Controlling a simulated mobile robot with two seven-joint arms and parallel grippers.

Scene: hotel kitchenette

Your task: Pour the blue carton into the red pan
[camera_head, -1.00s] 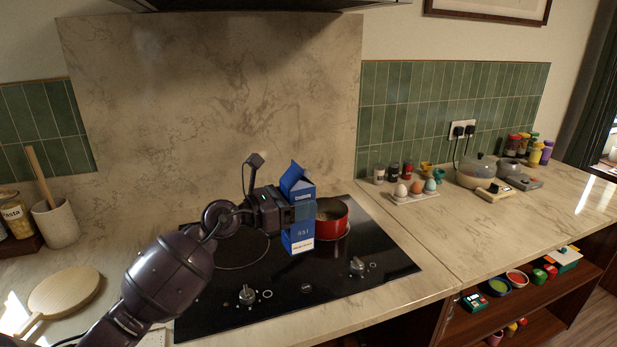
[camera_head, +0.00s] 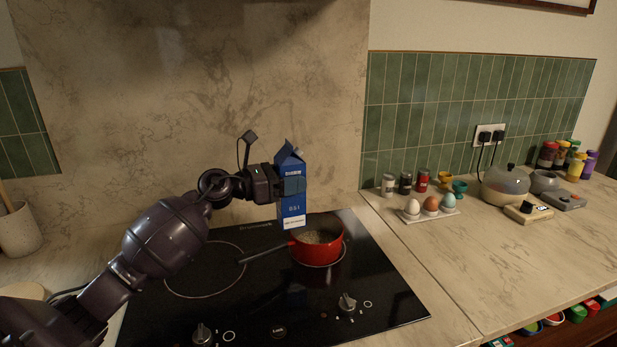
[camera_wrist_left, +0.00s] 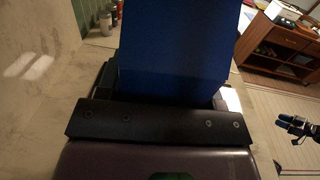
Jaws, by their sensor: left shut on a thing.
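The blue carton (camera_head: 291,207) is upright in the head view, held above the hob beside the back left of the red pan. My left gripper (camera_head: 291,186) is shut on it from the left. In the left wrist view the carton's blue side (camera_wrist_left: 175,45) fills the middle, between the jaws of my left gripper (camera_wrist_left: 168,98). The red pan (camera_head: 318,251) sits on the right side of the black hob, its dark handle pointing left. Its inside is partly visible, with something pale in it. My right gripper is not in the head view.
The black hob (camera_head: 230,310) has front knobs. To the right, an egg tray (camera_head: 431,214), spice jars (camera_head: 405,184) and a domed pot (camera_head: 505,186) stand on the counter. A marble splashback (camera_head: 200,90) rises behind. The counter at the right front is clear.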

